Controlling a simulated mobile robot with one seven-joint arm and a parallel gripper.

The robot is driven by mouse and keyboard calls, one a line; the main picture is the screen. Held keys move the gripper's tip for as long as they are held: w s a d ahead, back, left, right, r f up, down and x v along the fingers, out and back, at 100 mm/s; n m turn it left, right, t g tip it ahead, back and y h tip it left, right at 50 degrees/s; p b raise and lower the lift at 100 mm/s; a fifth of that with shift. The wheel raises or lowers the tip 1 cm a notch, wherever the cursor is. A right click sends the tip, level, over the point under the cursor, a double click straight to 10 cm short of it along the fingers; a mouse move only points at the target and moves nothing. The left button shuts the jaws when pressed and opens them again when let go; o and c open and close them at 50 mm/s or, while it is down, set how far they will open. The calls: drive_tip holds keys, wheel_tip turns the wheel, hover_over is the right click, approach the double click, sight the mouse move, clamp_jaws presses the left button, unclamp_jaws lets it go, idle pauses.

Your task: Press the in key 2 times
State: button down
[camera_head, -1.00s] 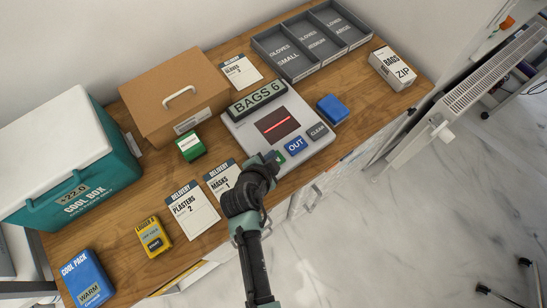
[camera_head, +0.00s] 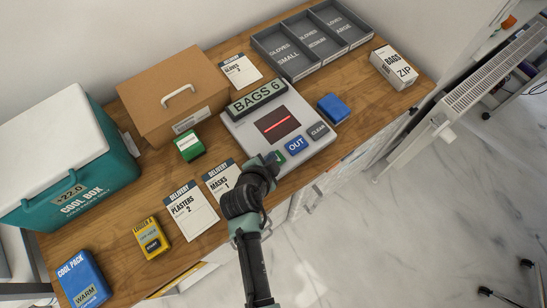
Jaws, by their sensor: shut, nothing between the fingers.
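A light grey counter device (camera_head: 302,114) sits on the wooden desk, with a sign reading "BAGS 6" (camera_head: 257,98) at its back. Its dark display (camera_head: 277,125) shows a red line. Along its front are a green key (camera_head: 281,157), mostly hidden by my gripper, a blue OUT key (camera_head: 296,145) and a dark CLEAR key (camera_head: 319,131). The green key's label cannot be read. My gripper (camera_head: 272,160) is shut and empty, with its tip at the green key. I cannot tell whether it touches the key.
Delivery cards for masks (camera_head: 222,180) and plasters (camera_head: 191,212) lie left of my gripper. A green box (camera_head: 189,147), a blue block (camera_head: 333,108), a brown carton (camera_head: 172,98), a cool box (camera_head: 68,160) and a glove tray (camera_head: 283,70) stand around the device.

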drive_tip(key=shift+f+b, duration=0.45)
drive_tip(key=shift+f, duration=0.05)
drive_tip(key=shift+r, duration=0.1)
idle(0.5)
drive_tip(key=shift+r+p, duration=0.7)
drive_tip(key=shift+r, duration=0.2)
wheel_tip(320, 180, up, 5)
drive_tip(key=p, duration=0.4)
idle(2.4)
